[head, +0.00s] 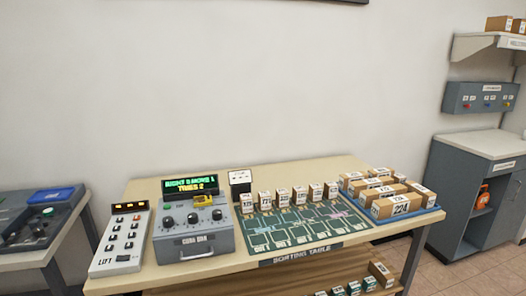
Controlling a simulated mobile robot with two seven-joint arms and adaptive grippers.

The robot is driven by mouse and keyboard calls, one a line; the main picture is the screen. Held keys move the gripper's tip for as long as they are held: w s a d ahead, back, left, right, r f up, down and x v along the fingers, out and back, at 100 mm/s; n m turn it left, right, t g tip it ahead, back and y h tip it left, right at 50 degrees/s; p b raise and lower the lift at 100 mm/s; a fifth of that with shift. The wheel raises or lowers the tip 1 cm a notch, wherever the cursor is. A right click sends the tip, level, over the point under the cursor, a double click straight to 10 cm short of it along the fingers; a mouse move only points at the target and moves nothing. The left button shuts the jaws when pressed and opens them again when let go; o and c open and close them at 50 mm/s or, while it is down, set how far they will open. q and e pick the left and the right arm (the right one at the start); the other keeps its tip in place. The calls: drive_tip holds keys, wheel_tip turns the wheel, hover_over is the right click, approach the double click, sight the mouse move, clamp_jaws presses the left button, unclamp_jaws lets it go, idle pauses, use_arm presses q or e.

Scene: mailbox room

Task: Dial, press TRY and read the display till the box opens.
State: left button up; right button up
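The grey code box (195,238) stands on the sorting table with its lid shut and a handle at its front. Its dark display (190,187) stands up at the back; it seems to read "RIGHT 0 MOVE 1" in green, the first digit being unsure, and "TRIES 2" in yellow. Several dark dials (192,218) sit in a row on the sloped face. A yellow part (202,200) sits above the dials, its lettering too small to read. Neither of my grippers is in view.
A white keypad panel (122,240) marked "LIFT" lies left of the box. Right of it are a green map board (290,228) with a row of small cartons and a blue tray (425,213) of parcels. A grey cabinet (450,190) stands at the right. Air above the table is clear.

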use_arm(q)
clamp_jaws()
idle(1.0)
